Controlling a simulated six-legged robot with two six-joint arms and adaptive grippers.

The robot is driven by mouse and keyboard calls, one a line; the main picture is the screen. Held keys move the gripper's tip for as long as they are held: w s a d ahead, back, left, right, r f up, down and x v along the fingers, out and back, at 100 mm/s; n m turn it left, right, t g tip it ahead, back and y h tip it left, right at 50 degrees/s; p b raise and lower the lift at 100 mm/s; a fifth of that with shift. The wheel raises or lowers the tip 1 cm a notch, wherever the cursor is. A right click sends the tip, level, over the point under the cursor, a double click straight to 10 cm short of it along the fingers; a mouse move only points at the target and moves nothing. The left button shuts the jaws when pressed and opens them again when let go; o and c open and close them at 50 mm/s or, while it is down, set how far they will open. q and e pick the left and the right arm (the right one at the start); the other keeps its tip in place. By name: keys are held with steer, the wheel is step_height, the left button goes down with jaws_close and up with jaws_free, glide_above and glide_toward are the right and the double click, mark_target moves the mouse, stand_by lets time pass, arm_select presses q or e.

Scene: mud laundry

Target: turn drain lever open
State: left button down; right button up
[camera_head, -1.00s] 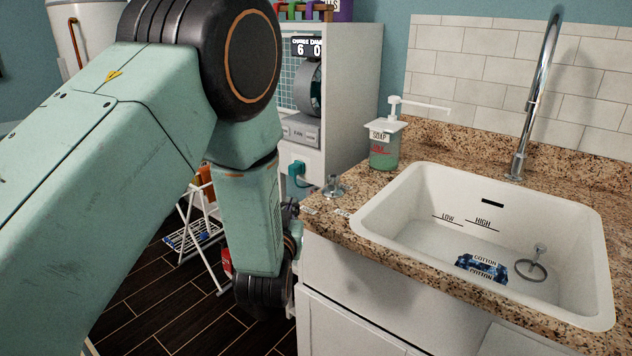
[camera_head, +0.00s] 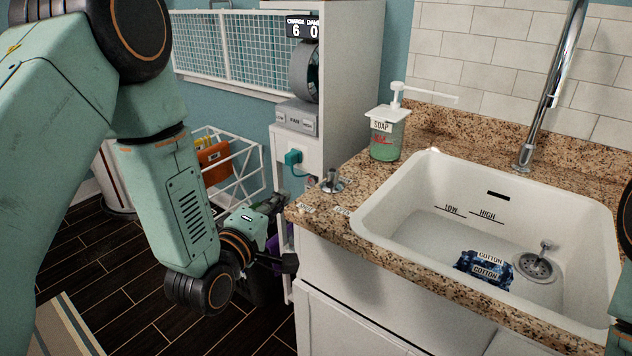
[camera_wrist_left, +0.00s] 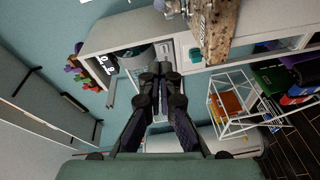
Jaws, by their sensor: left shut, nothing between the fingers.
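The small metal drain lever (camera_head: 333,181) stands on the left end of the granite counter, by two small printed labels. Its exact angle is hard to tell. The drain (camera_head: 538,268) in the sink floor shows a grey perforated disc with a knob. My left gripper (camera_head: 288,263) is lower than the counter top, beside the cabinet's left end, apart from the lever. In the left wrist view the left gripper (camera_wrist_left: 161,68) has its fingers together and empty. Metal fittings at the top of that view are too cropped to identify surely. My right gripper is out of view.
The white sink (camera_head: 395,205) holds a blue cotton packet (camera_head: 485,268). A soap dispenser (camera_head: 387,135) stands behind the lever, and a tall faucet (camera_head: 548,95) behind the sink. A white rack (camera_head: 235,175) stands left of the counter. Open floor lies lower left.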

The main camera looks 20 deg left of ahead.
mark_target(331, 181)
arm_select(q)
steer(key=w, duration=0.4)
steer(key=w+f, duration=0.1)
steer(key=w, duration=0.2)
steer(key=shift+w, duration=0.1)
steer(key=shift+w+d+r, duration=0.1)
steer(key=shift+w+d, duration=0.1)
steer(key=shift+w, duration=0.4)
steer(key=shift+w+d, duration=0.15)
steer(key=shift+w, duration=0.4)
steer(key=shift+s+d, duration=0.15)
steer(key=shift+d, duration=0.45)
steer(key=shift+d+b, duration=0.3)
steer(key=shift+w+d+f, duration=0.25)
steer(key=shift+d+f, duration=0.05)
steer(key=shift+d, duration=0.15)
steer(key=shift+w+d+f, duration=0.25)
steer(key=shift+d, duration=0.25)
steer(key=shift+s+r, duration=0.25)
steer(key=shift+w+f, duration=0.2)
steer(key=shift+w, duration=0.05)
steer(key=shift+s+d+r, duration=0.15)
steer(key=shift+s, duration=0.1)
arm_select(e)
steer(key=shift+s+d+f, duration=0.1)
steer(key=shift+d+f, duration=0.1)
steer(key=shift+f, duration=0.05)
